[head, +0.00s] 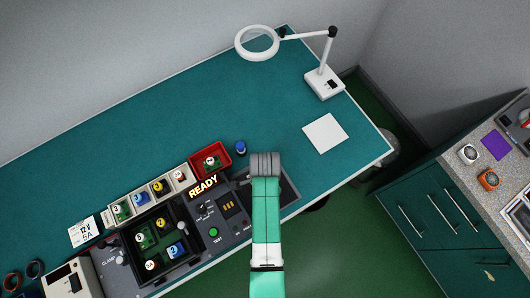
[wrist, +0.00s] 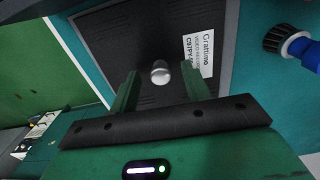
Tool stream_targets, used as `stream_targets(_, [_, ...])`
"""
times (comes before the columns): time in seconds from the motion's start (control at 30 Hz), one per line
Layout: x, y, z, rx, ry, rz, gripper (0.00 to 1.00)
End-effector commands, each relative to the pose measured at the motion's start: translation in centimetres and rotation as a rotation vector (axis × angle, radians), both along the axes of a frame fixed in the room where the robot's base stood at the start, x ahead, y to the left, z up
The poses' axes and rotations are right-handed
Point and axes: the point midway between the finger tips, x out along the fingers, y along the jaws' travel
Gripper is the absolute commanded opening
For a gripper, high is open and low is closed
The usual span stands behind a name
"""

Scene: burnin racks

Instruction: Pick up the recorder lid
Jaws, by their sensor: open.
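The recorder lid (wrist: 110,55) is a dark, finely ribbed panel with a round silvery knob (wrist: 160,72) and a white printed label (wrist: 199,52). It fills the upper middle of the wrist view. In the head view part of the lid (head: 287,191) shows beside my arm, which hides the rest. My gripper (wrist: 161,83) is open and empty, with its two green fingers apart. In the wrist view the knob lies between and just beyond the fingertips. I cannot tell how far above the lid the fingertips are. My fingers are hidden in the head view.
A blue bottle-like item with a black cap (head: 241,148) stands near the lid; it also shows in the wrist view (wrist: 300,48). A red tray (head: 223,155) and the control panel with a READY display (head: 203,187) lie left. The bench (head: 290,110) behind is mostly clear.

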Motion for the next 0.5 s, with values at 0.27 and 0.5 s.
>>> stream_targets(0.27, [0.01, 0.00, 0.06, 0.000, 0.000, 0.000, 0.10])
stream_targets(0.5, [0.04, 0.00, 0.10, 0.000, -0.001, 0.000, 0.00])
